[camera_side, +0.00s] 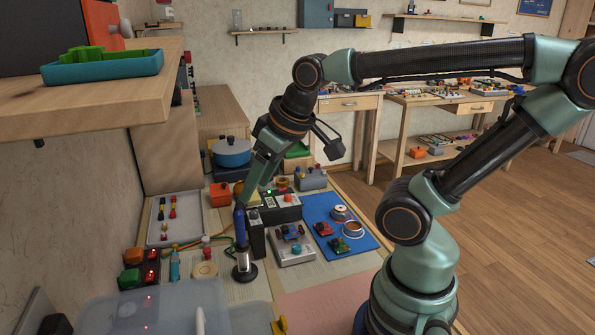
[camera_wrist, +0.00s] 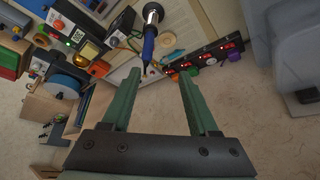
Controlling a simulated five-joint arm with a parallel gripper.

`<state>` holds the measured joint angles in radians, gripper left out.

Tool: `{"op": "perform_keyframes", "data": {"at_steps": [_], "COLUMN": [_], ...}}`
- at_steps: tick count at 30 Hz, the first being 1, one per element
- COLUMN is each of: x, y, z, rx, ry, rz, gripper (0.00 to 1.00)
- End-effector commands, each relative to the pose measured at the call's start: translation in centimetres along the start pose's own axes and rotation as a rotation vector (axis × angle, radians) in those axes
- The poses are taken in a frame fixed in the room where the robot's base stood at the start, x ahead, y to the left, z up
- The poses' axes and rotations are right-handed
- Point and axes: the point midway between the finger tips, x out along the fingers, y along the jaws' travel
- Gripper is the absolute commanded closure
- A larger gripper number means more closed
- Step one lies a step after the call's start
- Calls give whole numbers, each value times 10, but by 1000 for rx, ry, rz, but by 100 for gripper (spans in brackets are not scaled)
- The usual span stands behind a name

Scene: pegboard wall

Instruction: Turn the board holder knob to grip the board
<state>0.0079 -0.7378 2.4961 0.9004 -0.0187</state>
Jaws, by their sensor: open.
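The grey board holder (camera_side: 291,256) lies on the bench in the side view. A teal knob (camera_side: 297,249) shows on its front part. A small board with blue and red parts (camera_side: 291,232) shows at its back; I cannot tell whether it is clamped. My gripper (camera_side: 244,198) is above and to the left of the holder, apart from the knob, near the blue soldering iron (camera_side: 240,226). In the wrist view my gripper (camera_wrist: 160,78) has its fingers spread with nothing between them; the iron (camera_wrist: 149,42) shows beyond. I cannot make out the knob there.
A blue mat (camera_side: 340,217) with small parts and wire spools lies right of the holder. The black iron stand (camera_side: 244,271) is at its left. A grey parts tray (camera_side: 176,220) and a red-lit power strip (camera_wrist: 210,56) lie further left. A wooden shelf (camera_side: 100,108) overhangs the left.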

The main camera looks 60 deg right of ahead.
Motion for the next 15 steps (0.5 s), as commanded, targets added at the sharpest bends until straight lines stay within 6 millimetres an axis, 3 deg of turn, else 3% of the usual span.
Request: {"op": "perform_keyframes", "data": {"at_steps": [8, 15], "x": [36, 71], "y": [50, 102], "z": [12, 40], "rx": [-191, -398], "ry": [-205, -400], "rz": [25, -58], "gripper": [41, 41]}}
